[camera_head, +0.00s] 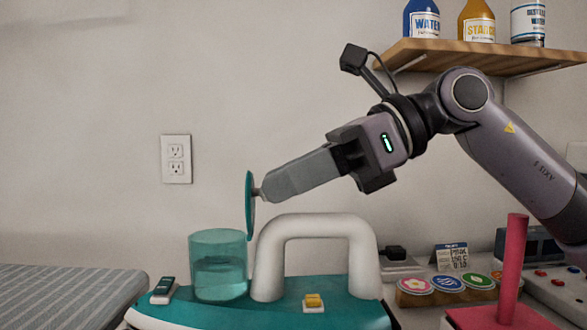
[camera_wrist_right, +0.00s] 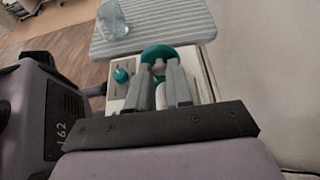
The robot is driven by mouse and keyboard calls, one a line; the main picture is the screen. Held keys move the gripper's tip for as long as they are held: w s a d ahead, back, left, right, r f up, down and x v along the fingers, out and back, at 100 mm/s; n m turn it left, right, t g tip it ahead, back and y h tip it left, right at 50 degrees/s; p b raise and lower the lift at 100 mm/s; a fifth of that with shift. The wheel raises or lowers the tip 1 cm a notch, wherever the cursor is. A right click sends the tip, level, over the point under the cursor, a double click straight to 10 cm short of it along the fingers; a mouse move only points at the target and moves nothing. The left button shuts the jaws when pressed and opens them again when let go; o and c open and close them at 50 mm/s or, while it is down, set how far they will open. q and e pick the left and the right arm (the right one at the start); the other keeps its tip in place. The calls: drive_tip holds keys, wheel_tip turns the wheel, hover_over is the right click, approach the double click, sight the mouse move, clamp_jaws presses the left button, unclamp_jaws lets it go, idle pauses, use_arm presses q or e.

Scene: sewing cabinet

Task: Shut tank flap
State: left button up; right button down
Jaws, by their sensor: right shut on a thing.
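The teal see-through tank (camera_head: 218,270), partly filled with water, stands on the teal and white iron (camera_head: 345,314), left of its white handle (camera_head: 316,225). The teal round flap (camera_head: 250,207) stands upright, edge-on, with its lower edge at the tank's right rim, so the tank's top is open. My right gripper (camera_head: 263,193) comes from the right and is shut on the small knob on the flap's right face. In the right wrist view, the flap (camera_wrist_right: 158,53) shows just beyond my fingertips. My left gripper is not in view.
A grey striped ironing board (camera_head: 65,295) lies at the left, and a wall outlet (camera_head: 176,159) is behind. A wooden shelf (camera_head: 480,57) with bottles hangs above my right arm. A red post (camera_head: 513,265) and round colored badges (camera_head: 447,284) are at the right.

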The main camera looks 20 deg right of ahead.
drive_tip(key=shift+a+r+h+p, duration=0.25)
drive_tip(key=shift+r+h+p, duration=0.25)
drive_tip(key=shift+p, duration=0.75)
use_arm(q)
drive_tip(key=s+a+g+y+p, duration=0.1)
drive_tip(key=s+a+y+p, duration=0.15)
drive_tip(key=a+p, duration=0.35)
use_arm(e)
drive_tip(key=h, duration=0.1)
drive_tip(key=a+r+g+h, duration=0.1)
drive_tip(key=shift+w+a+h, duration=0.25)
drive_tip(key=shift+a+h, duration=0.05)
use_arm(q)
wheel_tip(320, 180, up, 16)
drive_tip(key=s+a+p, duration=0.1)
drive_tip(key=p, duration=1.8)
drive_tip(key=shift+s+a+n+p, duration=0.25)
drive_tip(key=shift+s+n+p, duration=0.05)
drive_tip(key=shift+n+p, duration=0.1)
use_arm(e)
drive_tip(key=w+a+f+g+h, duration=0.2)
drive_tip(key=a+h, duration=0.5)
drive_tip(key=h, duration=0.6)
drive_tip(key=shift+w+a+f+g+h, duration=0.15)
drive_tip(key=shift+a+f+g+h, duration=0.15)
drive_tip(key=shift+f+g, duration=0.6)
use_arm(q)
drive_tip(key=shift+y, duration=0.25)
